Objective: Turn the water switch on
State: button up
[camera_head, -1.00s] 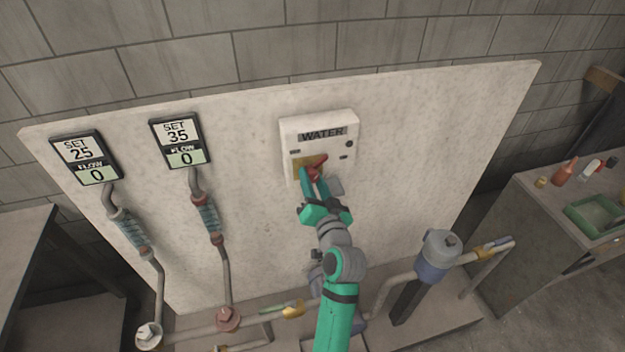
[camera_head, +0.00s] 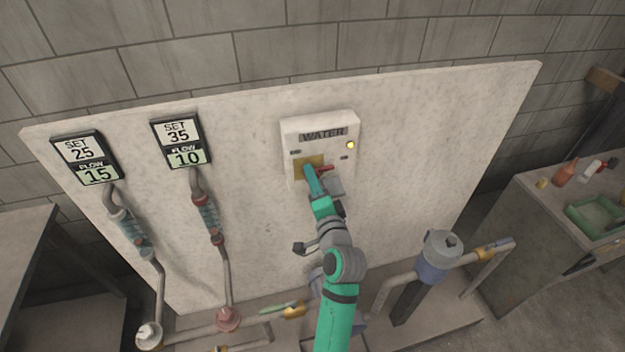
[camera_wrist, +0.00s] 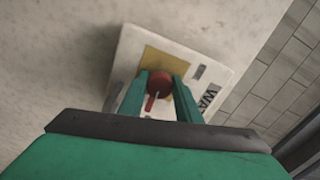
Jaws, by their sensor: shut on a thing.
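The white water switch box (camera_head: 302,131), labelled WATER, is mounted on the pale panel. Its small round lamp (camera_head: 350,145) is lit yellow. The red switch knob (camera_head: 326,168) sits on a yellow plate on the box, partly hidden by my gripper in the head view. My gripper (camera_head: 311,172) reaches up to it from below. In the wrist view the red knob (camera_wrist: 159,84) lies between the two green fingers of my gripper (camera_wrist: 160,90), which are shut on it. The knob's pointer slants toward the lower left there.
Two displays hang at the left: one (camera_head: 87,157) reads SET 25, FLOW 15, the other (camera_head: 181,142) SET 35, FLOW 10. Pipes and a grey-blue cylinder (camera_head: 437,258) stand below. A side bench (camera_head: 528,215) is at the right.

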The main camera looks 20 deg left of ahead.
dwell(0.4)
jog(key=o, duration=1.1)
jog(key=shift+c, duration=0.2)
jog(key=shift+s, duration=0.1)
jog(key=v, duration=1)
jog(key=shift+s+d, duration=0.25)
jog(key=shift+d, duration=0.05)
